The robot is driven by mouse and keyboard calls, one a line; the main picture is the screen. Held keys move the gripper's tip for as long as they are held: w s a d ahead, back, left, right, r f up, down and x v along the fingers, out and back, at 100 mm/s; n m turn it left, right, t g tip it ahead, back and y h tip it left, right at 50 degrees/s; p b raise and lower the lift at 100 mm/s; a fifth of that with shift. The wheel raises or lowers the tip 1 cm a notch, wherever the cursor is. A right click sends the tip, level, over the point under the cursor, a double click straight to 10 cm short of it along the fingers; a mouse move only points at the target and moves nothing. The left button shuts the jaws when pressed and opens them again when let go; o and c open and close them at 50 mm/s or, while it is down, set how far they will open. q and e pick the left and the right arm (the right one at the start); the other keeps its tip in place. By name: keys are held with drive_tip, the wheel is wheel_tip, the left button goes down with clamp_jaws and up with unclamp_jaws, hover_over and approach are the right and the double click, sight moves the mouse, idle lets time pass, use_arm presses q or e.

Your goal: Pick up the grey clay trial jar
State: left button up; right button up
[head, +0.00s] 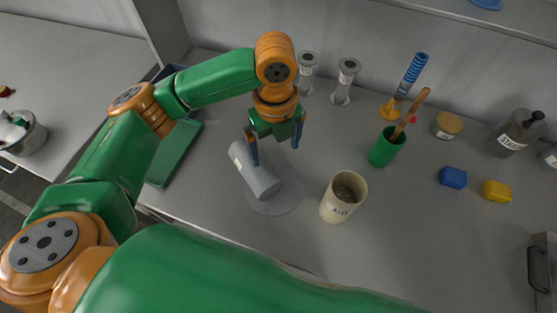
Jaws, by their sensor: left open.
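A grey cylindrical jar (262,181) appears to lie on its side, its upper left end bearing a small pale mark. It rests across a round grey mat (286,204) on the bench. My left gripper (275,154) is open and points down over the jar's upper end. Its left finger overlaps the jar in the picture, and its right finger is to the right of the jar. I cannot tell whether the finger touches it. My right gripper is not in view.
A cream labelled pot (341,198) stands right of the mat. Behind it are a green cup (384,149) with a wooden-handled tool and a blue coil on an orange base (392,110). Blue (453,177) and yellow (496,190) blocks lie right. A green tray (174,154) is left.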

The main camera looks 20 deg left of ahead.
sight(275, 175)
use_arm(q)
drive_tip(key=f+p, duration=0.1)
drive_tip(key=f, duration=0.1)
drive_tip(key=s+f, duration=0.1)
drive_tip(key=f, duration=0.2)
drive_tip(key=shift+d+f+p, duration=0.2)
drive_tip(key=shift+p, duration=0.15)
drive_tip(key=shift+s+f, duration=0.1)
drive_tip(key=shift+f, duration=0.15)
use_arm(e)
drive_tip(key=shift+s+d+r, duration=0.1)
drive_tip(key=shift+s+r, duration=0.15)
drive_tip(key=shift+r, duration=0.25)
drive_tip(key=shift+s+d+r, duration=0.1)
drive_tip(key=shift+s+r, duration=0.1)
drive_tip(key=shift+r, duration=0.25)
